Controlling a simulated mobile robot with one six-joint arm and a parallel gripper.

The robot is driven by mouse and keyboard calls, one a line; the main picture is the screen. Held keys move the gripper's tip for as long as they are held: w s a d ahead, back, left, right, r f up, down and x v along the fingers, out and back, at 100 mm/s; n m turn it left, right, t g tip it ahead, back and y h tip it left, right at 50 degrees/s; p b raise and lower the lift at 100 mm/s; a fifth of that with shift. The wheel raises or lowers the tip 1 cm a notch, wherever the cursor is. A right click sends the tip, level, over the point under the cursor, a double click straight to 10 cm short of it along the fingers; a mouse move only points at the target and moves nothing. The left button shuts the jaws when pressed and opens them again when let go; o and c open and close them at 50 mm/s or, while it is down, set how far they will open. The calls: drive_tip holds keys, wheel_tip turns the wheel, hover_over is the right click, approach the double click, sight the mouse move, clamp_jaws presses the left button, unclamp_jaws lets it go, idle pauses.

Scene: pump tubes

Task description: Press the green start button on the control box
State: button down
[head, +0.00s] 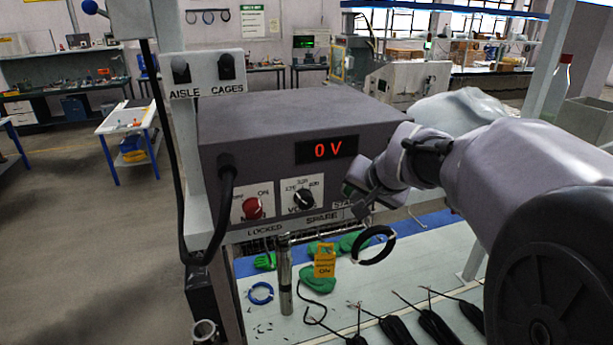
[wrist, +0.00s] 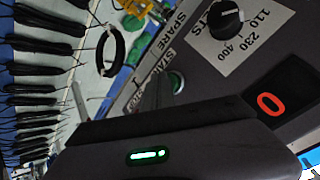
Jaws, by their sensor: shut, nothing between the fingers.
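In the wrist view, a green round button (wrist: 176,82) sits on the front panel beside the partly covered START label (wrist: 151,72). My gripper (head: 362,207) is shut and empty in front of the right part of the panel. In the wrist view its dark fingers (wrist: 157,91) are just beside the green button and cover part of the panel. I cannot tell whether they touch it. The button is hidden behind my gripper in the head view.
A red ON knob (head: 253,208) and a black voltage selector (head: 303,198) are left of my gripper. Below are a black ring (head: 374,245), a yellow tag (head: 324,261), a metal cylinder (head: 285,275) and several black tubes (head: 397,330). A black cable (head: 222,215) hangs at the box's left.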

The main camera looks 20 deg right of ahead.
drive_tip(key=shift+w, duration=0.35)
idle(0.3)
idle(0.4)
drive_tip(key=shift+s+b, duration=0.55)
drive_tip(key=shift+s, duration=0.45)
drive_tip(key=s+b, duration=0.2)
drive_tip(key=s, duration=0.3)
drive_tip(key=shift+d, duration=0.15)
